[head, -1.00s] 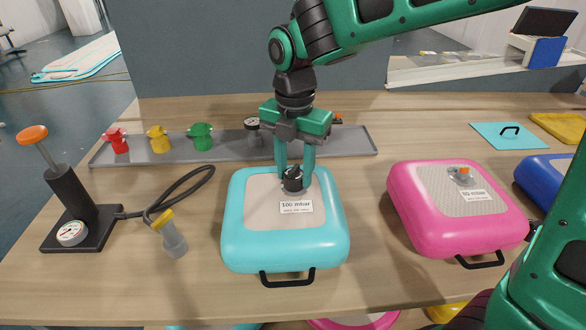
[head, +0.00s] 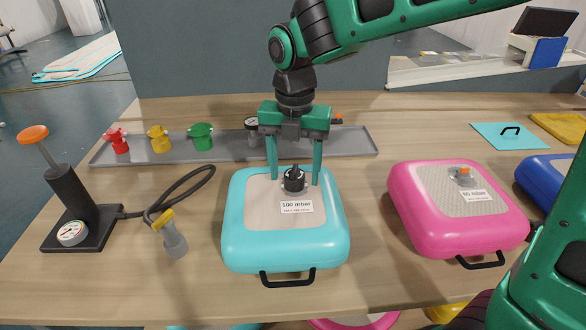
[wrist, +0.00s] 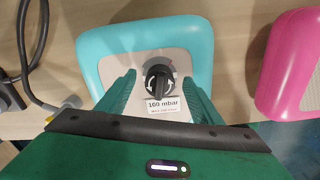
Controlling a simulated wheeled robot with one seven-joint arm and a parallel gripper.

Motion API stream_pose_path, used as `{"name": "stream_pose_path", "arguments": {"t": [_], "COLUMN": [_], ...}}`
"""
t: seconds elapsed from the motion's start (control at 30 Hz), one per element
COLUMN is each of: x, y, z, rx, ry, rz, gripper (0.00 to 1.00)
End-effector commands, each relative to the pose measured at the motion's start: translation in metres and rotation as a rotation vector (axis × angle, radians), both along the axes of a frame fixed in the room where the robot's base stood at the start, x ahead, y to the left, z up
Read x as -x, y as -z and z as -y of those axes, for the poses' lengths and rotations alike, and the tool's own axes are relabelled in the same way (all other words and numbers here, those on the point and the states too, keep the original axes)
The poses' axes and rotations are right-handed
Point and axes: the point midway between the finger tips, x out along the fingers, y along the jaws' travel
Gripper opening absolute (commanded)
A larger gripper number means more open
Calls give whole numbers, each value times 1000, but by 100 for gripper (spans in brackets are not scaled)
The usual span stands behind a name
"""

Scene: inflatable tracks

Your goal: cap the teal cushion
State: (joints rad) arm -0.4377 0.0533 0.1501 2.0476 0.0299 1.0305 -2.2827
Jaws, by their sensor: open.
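A black cap (head: 294,181) sits upright on the valve at the cushion's top; in the wrist view the cap (wrist: 158,82) has white arrow marks. My gripper (head: 295,180) is open, with one finger on each side of the cap and a gap to it on both sides. Whether the cap is fully seated cannot be told.
A grey tray (head: 350,143) behind the cushion holds red, yellow and green caps (head: 200,136) and a gauge. A pump (head: 70,205) with a hose stands at left, its nozzle (head: 172,240) nearby. A pink cushion (head: 420,215) lies at right.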

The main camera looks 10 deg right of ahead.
Motion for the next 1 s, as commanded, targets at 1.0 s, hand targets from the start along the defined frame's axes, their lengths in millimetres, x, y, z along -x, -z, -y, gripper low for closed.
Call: {"name": "stream_pose_path", "arguments": {"t": [1.0], "x": [-1], "y": [-105], "z": [0], "rx": [0], "ry": [0], "rz": [-1], "gripper": [60]}}
